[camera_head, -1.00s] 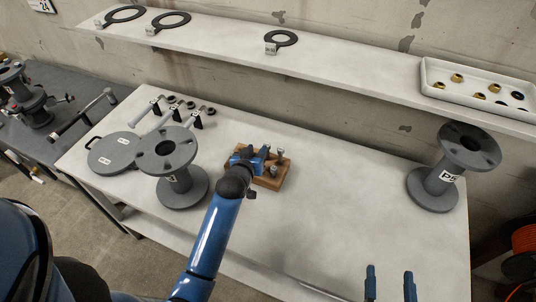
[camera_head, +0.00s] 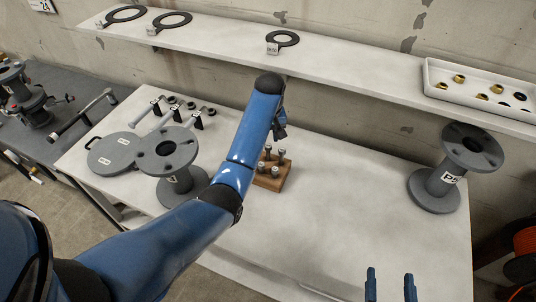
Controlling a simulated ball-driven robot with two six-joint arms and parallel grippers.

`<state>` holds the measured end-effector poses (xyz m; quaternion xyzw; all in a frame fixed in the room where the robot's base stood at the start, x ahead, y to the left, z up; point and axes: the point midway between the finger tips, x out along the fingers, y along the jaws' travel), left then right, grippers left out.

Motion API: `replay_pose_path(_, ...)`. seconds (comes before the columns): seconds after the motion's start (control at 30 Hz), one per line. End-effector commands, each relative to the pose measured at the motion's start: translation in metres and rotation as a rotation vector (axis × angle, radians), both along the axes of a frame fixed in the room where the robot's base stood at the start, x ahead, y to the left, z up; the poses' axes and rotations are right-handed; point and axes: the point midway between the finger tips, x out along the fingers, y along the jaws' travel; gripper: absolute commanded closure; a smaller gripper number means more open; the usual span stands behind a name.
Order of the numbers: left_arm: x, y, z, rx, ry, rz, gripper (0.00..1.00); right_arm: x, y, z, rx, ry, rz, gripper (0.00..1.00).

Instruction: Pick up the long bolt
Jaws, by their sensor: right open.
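Several grey bolts (camera_head: 281,154) stand upright in a small wooden block (camera_head: 271,183) on the white table. My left arm's forearm covers the block's left part. My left gripper (camera_head: 280,128) is above and behind the block, clear of the bolts I can see. Its fingers are small, dark and partly hidden by my own wrist, so I cannot tell whether they are open or hold a bolt. I cannot tell which bolt is the long one. My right gripper (camera_head: 390,287) is open and empty at the bottom right, over the table's front part.
A flanged pipe piece (camera_head: 168,160) and a grey round cover (camera_head: 112,153) stand left of the block. Rod-like parts (camera_head: 160,118) lie behind them. Another flanged spool (camera_head: 448,175) stands at right. The shelf holds black rings (camera_head: 283,39) and a white tray (camera_head: 430,82). The table's middle right is clear.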

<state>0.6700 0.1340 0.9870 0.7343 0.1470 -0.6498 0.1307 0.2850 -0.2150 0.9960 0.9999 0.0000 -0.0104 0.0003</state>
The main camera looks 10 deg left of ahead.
Motion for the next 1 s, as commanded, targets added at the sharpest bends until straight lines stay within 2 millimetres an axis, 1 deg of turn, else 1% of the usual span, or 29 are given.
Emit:
replay_pose_path(0.1,0.0,0.001,-0.017,0.001,0.007,0.002,0.62,0.0,0.0,0.002,0.0,0.0,0.0,0.22)
replay_pose_path(0.23,0.003,0.002,-0.033,0.001,0.006,0.001,0.62,0.0,0.0,0.003,0.0,0.0,0.0,0.22)
replay_pose_path(0.33,0.004,0.002,-0.041,0.0,0.004,0.001,0.62,0.0,0.0,0.004,0.0,0.0,0.0,0.22)
replay_pose_path(0.57,0.006,0.003,-0.051,0.001,0.003,0.001,0.62,0.0,0.0,0.006,0.0,0.0,0.0,0.22)
replay_pose_path(0.8,0.013,0.003,-0.076,0.001,0.003,0.001,0.62,0.0,0.0,0.012,0.0,0.0,0.0,0.22)
replay_pose_path(0.9,0.014,0.004,-0.087,0.001,0.003,0.001,0.62,0.0,0.0,0.011,0.0,0.0,0.0,0.22)
replay_pose_path(1.0,0.014,0.004,-0.093,0.0,0.001,0.001,0.62,0.0,0.0,0.011,0.0,0.0,0.0,0.22)
